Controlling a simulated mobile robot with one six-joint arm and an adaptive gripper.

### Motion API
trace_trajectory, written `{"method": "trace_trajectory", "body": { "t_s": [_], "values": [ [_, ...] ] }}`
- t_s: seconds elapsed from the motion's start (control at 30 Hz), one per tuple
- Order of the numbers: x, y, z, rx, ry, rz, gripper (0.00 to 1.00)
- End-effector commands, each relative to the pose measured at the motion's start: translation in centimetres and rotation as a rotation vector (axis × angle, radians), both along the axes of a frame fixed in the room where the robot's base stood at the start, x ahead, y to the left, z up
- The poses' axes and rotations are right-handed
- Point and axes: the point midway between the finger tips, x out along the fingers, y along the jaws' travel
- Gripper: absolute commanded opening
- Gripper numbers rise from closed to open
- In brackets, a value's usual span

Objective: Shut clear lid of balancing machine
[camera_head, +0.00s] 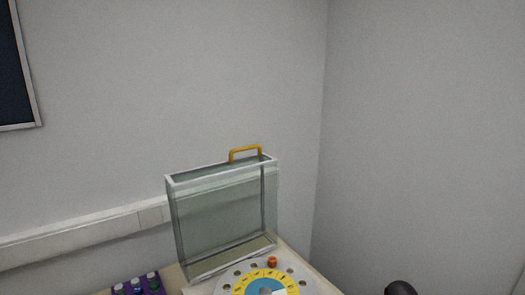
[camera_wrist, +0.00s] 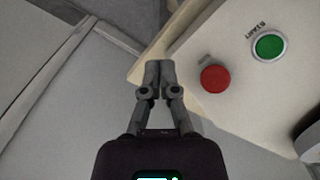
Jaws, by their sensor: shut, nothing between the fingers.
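The clear lid (camera_head: 222,215) of the balancing machine stands upright, raised open, with a yellow handle (camera_head: 245,150) on its top edge. The balancing machine's round plate (camera_head: 235,275) with a yellow and blue disc (camera_head: 265,285) lies uncovered in front of the lid. In the wrist view my gripper (camera_wrist: 159,66) is shut and empty. It is over the edge of the machine's cream panel (camera_wrist: 215,115), left of a red button (camera_wrist: 214,78) and a green START button (camera_wrist: 269,46). The lid is not in the wrist view.
A purple tray (camera_head: 155,291) with several small knobs or weights sits left of the machine. An orange piece (camera_head: 272,262) stands on the plate's far edge. Grey walls stand behind and to the right, with a white wall trunking (camera_head: 85,235). The air above the machine is clear.

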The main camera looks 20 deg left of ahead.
Motion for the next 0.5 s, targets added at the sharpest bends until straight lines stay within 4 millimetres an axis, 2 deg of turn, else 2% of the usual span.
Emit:
{"method": "trace_trajectory", "body": {
  "t_s": [0.17, 0.27, 0.37, 0.5],
  "values": [
    [1.1, 0.8, 0.6, 0.029, -0.005, 0.004, 0.0],
    [2.7, 2.4, 1.5, 0.077, -0.012, 0.014, 0.0],
    [5.1, 4.5, 2.9, 0.153, -0.021, 0.023, 0.0],
    [9.6, 8.5, 5.9, 0.303, -0.038, 0.035, 0.0]
  ]
}}
